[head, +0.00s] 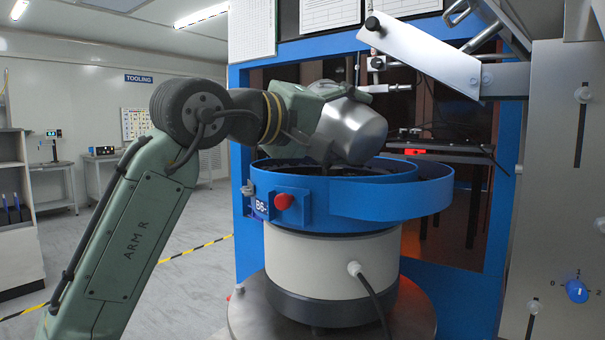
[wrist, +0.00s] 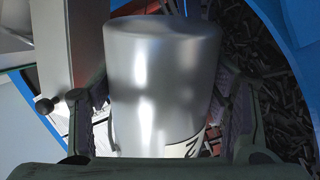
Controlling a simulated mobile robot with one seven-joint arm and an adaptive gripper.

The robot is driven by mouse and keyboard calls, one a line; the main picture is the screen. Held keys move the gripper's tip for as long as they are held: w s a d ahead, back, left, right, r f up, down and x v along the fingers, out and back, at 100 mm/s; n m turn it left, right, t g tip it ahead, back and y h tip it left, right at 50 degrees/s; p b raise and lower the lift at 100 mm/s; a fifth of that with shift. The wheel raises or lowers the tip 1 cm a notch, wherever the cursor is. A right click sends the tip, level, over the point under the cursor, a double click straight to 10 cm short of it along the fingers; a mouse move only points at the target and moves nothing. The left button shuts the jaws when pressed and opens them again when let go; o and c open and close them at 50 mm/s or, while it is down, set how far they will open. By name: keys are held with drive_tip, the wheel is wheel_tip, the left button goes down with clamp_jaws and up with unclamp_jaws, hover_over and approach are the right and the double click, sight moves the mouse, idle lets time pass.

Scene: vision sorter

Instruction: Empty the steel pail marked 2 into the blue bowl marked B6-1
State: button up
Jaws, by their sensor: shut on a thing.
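The steel pail (head: 352,130) is held tilted, close above the blue bowl (head: 345,198), whose front label reads "B6-" with the rest cut off by the curve. My gripper (head: 318,128) is shut on the pail. In the wrist view the pail (wrist: 160,80) sits between the two fingers of my gripper (wrist: 163,105), with part of a white label and a dark 2 low on its side. The pail's mouth and what is in it are hidden. Many dark, thin small parts lie in the blue bowl (wrist: 275,18), beside and below the pail.
A red button (head: 284,201) sticks out of the bowl's front. The bowl stands on a cream and dark base (head: 330,262) on a round metal plate. A blue-framed cabinet (head: 240,130) stands behind. A grey angled plate (head: 420,55) hangs above right, and a steel panel (head: 560,150) stands at right.

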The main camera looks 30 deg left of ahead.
sight(352, 122)
drive_tip(key=shift+w+m+p, duration=0.1)
drive_tip(key=shift+m+p, duration=0.4)
drive_tip(key=m, duration=0.1)
drive_tip(key=m+p, duration=0.1)
drive_tip(key=m, duration=0.2)
drive_tip(key=shift+d+r+t, duration=0.15)
drive_tip(key=shift+r+t, duration=0.15)
drive_tip(key=shift+r, duration=0.05)
drive_tip(key=m, duration=0.1)
drive_tip(key=d+f+m, duration=0.1)
drive_tip(key=m, duration=0.1)
drive_tip(key=shift+s+d+f+b, duration=0.15)
drive_tip(key=shift+s+d+b, duration=0.05)
drive_tip(key=shift+s+b, duration=0.15)
drive_tip(key=m, duration=0.2)
drive_tip(key=d+r+m+p, duration=0.1)
drive_tip(key=shift+s+m+y, duration=0.25)
drive_tip(key=shift+m+y, duration=0.05)
drive_tip(key=shift+d+m, duration=0.15)
drive_tip(key=shift+m, duration=0.25)
drive_tip(key=shift+r, duration=0.1)
